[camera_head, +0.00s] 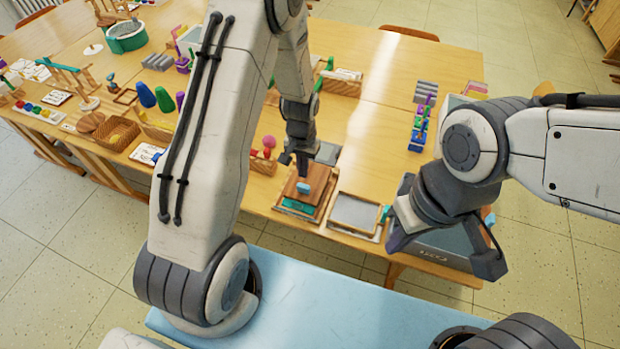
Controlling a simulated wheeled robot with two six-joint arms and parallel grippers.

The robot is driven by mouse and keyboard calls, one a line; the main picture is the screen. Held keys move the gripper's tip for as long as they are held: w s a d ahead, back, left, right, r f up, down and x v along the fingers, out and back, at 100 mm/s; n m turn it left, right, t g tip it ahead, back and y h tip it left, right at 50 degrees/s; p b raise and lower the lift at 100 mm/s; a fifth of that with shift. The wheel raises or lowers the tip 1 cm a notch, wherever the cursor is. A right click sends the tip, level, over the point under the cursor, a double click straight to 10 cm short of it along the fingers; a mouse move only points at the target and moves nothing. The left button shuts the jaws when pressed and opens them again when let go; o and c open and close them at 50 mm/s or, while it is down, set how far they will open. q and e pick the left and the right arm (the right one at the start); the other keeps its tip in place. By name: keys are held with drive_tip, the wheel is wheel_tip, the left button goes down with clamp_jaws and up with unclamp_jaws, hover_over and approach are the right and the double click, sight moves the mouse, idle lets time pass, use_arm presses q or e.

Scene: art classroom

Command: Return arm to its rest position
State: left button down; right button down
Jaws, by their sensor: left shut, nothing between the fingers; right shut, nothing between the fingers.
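My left arm reaches forward over the wooden table (370,150). Its gripper (297,165) is shut and empty, pointing down just above a wooden block with a light blue knob (304,187). The block sits on a framed wooden base with a green panel (298,206). I cannot tell whether the fingertips touch the knob. My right arm comes in from the right.
A framed grey panel (355,212) lies right of the block. Purple, blue and green pieces (420,125) stand further right. A woven basket (117,133), coloured cones (146,95) and a green tub (126,36) stand on the left. Tiled floor lies around the table.

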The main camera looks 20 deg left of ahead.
use_arm(q)
wheel_tip(320, 180, up, 2)
drive_tip(key=shift+p, duration=0.6)
drive_tip(key=s+d+r+m, duration=0.3)
drive_tip(key=s+d+r, duration=0.3)
drive_tip(key=d+r, duration=0.55)
drive_tip(key=s+d+r+m, duration=0.1)
drive_tip(key=s+r+m, duration=0.1)
drive_tip(key=s+r, duration=0.3)
drive_tip(key=s+d+r+m+h, duration=0.1)
drive_tip(key=s+r, duration=0.4)
drive_tip(key=s, duration=0.7)
drive_tip(key=shift+s+d+r+m, duration=0.35)
drive_tip(key=shift+m, duration=0.05)
